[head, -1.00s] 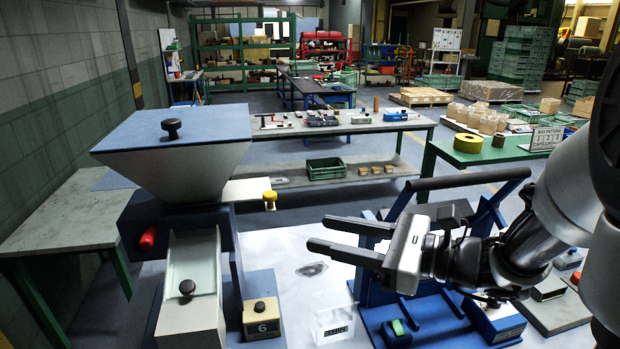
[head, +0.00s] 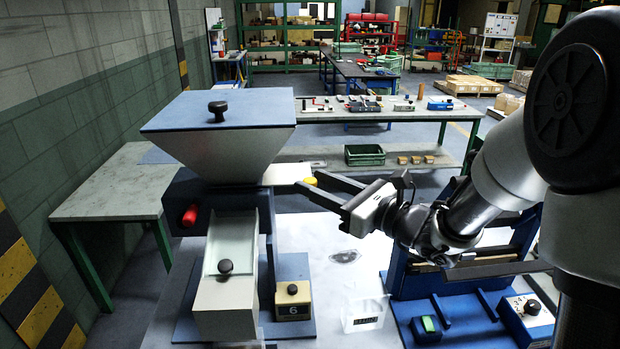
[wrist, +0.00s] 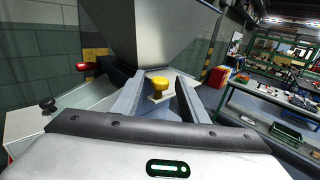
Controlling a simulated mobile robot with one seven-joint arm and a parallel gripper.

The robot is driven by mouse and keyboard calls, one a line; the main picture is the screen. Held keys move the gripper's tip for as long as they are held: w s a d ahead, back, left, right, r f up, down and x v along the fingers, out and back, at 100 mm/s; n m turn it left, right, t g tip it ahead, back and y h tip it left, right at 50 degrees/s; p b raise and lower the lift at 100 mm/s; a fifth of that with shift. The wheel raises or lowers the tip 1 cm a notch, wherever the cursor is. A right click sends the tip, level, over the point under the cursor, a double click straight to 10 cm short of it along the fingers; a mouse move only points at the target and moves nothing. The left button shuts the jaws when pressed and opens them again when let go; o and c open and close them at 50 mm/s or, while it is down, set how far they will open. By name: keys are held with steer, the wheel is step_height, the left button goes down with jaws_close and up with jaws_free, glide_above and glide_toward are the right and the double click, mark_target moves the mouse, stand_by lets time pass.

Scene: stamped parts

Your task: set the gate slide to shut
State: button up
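The hopper (head: 225,150) has a blue lid with a black knob. The pale gate slide plate (head: 288,174) sticks out from its right side below the funnel, with a yellow knob (head: 311,181) at its outer end. My gripper (head: 309,184) is open, its fingertips close to the yellow knob. In the wrist view the yellow knob (wrist: 157,83) shows between the two spread fingers, apart from both. I cannot tell whether the tips reach around it in depth. The inner part of the slide is hidden by the hopper body.
A red handle (head: 190,215) is on the hopper's blue body, above a pale chute (head: 230,260). A bench (head: 400,110) stands behind.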

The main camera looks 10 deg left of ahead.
mark_target(282, 181)
steer(key=shift+x, duration=1.15)
jaws_close()
steer(key=a+b, duration=0.1)
steer(key=a, duration=0.1)
steer(key=s+a+b, duration=0.1)
steer(key=a, duration=0.2)
steer(key=shift+s+f, duration=0.1)
steer(key=shift+s, duration=0.05)
steer(key=shift+a, duration=0.1)
jaws_free()
steer(key=shift+a, duration=0.15)
